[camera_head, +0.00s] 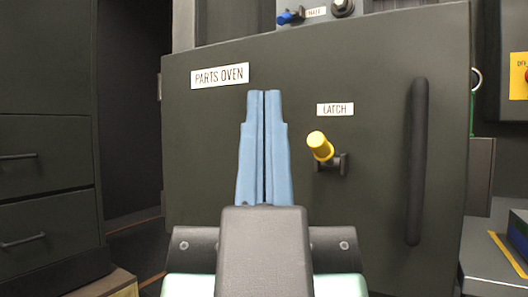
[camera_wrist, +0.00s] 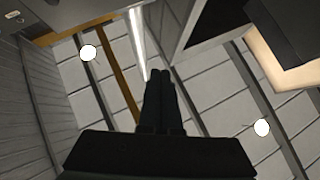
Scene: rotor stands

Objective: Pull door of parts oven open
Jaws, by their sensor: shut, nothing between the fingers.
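The parts oven door (camera_head: 365,205) is a large dark panel with a "PARTS OVEN" label (camera_head: 219,76) in the head view. A yellow latch knob (camera_head: 320,147) sits on it below the "LATCH" label (camera_head: 335,109). A long dark vertical handle (camera_head: 416,162) is on the door's right side. My gripper (camera_head: 264,95) points upward in front of the door, left of the latch and the handle, its blue fingers together and empty. In the wrist view the gripper (camera_wrist: 161,75) shows dark and closed against the ceiling. Whether the door is slightly ajar is hard to tell.
A dark drawer cabinet (camera_head: 45,160) stands at the left. A box with a blue valve (camera_head: 290,16) is above the oven. The wrist view shows ceiling panels (camera_wrist: 215,95).

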